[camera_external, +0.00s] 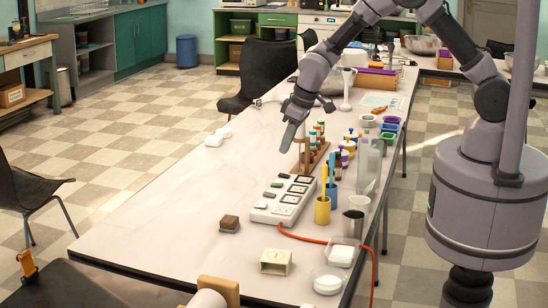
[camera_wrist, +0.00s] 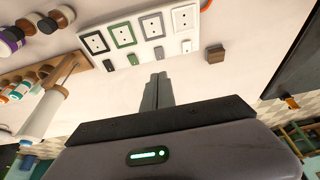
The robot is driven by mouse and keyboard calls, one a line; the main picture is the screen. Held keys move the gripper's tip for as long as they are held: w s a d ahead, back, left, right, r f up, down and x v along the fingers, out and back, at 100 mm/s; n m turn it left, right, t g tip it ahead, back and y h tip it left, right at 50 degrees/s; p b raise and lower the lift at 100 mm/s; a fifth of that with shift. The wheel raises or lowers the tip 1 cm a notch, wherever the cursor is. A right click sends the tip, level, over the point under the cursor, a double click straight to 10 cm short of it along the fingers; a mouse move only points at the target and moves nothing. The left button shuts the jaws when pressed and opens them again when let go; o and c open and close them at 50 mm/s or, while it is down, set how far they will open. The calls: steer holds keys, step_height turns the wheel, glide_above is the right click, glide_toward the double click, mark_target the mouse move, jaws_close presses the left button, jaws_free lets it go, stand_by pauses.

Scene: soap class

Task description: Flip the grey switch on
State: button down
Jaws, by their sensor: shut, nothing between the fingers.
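A white power strip (camera_external: 262,216) lies on the table, with a row of sockets and a row of small coloured switches. It also shows at the top of the wrist view (camera_wrist: 147,49). The grey switch (camera_wrist: 159,53) sits between a green switch (camera_wrist: 133,59) and a white switch (camera_wrist: 186,46); a dark switch (camera_wrist: 108,65) is at the left end. Whether the grey switch is on or off is too small to tell. My gripper (camera_external: 287,146) is shut and empty, raised above the table near the strip's far end. In the wrist view its fingertips (camera_wrist: 158,76) appear just below the grey switch, apart from it.
A brown block (camera_external: 230,223) lies left of the strip. The table's left side is mostly clear.

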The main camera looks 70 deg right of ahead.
mark_target(266, 193)
steer(key=shift+w+r+p, duration=0.15)
steer(key=shift+w+p, duration=0.65)
steer(key=shift+p, duration=0.05)
steer(key=b+x, duration=0.1)
steer(key=x, duration=0.3)
steer(key=b+x, duration=0.2)
steer(key=x, duration=0.3)
steer(key=b+x, duration=0.1)
steer(key=x, duration=0.4)
steer(key=shift+s, duration=0.4)
steer(key=shift+w+f+b, duration=0.1)
steer(key=shift+f+b, duration=0.2)
steer(key=shift+b, duration=0.2)
steer(key=shift+s, duration=0.95)
